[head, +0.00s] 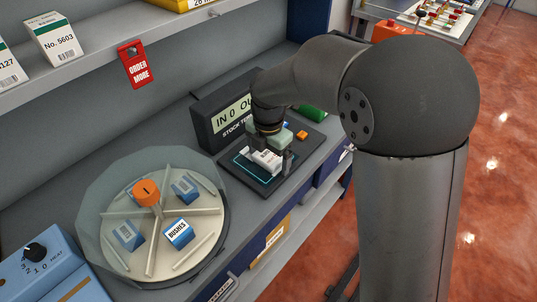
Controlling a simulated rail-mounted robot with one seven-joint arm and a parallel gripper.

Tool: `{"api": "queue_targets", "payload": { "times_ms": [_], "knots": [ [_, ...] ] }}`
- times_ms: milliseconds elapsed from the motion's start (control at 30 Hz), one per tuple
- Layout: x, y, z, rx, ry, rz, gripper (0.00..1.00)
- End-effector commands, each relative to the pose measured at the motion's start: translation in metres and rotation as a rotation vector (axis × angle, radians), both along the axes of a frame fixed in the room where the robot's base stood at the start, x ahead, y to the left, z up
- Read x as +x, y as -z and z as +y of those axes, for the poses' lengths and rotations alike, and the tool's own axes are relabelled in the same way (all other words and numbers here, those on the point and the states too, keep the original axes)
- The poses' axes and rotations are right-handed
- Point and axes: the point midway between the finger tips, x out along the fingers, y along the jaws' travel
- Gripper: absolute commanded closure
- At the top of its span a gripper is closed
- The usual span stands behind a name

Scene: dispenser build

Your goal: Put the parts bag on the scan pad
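The scan pad (262,186) is a dark flat plate with a glowing cyan outline, on the bench in front of the stock display. A small white item with dark marks, which looks like the parts bag (267,161), is over the outlined area. My gripper (270,153) points down over the pad, with its dark fingers beside the white item. The arm and wrist cover part of the view, so I cannot tell whether the fingers press on the item or whether it rests fully on the pad.
The stock display (226,116) stands behind the pad. A round carousel (203,246) with blue boxes and an orange knob (146,193) is at left. A blue unit with a dial (40,270) is at lower left. Small orange (302,135) and green (313,113) things sit beyond the gripper.

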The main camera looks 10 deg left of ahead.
Motion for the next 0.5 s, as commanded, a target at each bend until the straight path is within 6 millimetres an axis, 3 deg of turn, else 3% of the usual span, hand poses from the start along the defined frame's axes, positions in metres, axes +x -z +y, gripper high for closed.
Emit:
{"api": "queue_targets", "payload": {
  "times_ms": [333,500],
  "knots": [
    [0.0,-0.008,0.0,0.001,0.0,0.0,0.08],
    [0.001,-0.038,0.0,0.002,0.001,-0.003,0.08]
  ]
}}
